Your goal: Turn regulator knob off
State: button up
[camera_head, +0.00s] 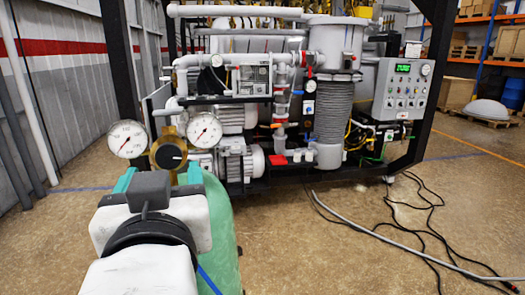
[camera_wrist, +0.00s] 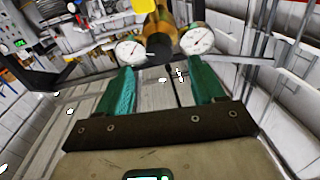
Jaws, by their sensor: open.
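The regulator knob (camera_head: 170,154) is black and round, set in a brass regulator body (camera_head: 157,142) with two white dial gauges beside it, the left gauge (camera_head: 127,139) and the right gauge (camera_head: 204,131). My gripper (camera_head: 159,178) is open, its teal fingers apart, just below and in front of the knob. In the wrist view the knob (camera_wrist: 159,47) is a dark shape ahead of the gap between the fingertips of my gripper (camera_wrist: 160,73). The fingers appear clear of the knob, with nothing between them. The knob's setting cannot be read.
A green gas cylinder (camera_head: 223,238) stands below the regulator, partly hidden by my arm. Behind is the vacuum furnace frame with grey pipes and a control panel (camera_head: 403,88). A hose (camera_head: 385,240) and black cables lie on the floor at right. The floor between is open.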

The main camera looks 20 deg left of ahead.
aim_at(169, 158)
jog(key=p+x, duration=0.1)
jog(key=x, duration=0.4)
jog(key=shift+w+a, duration=0.15)
jog(key=shift+w, duration=0.15)
jog(key=c, duration=1)
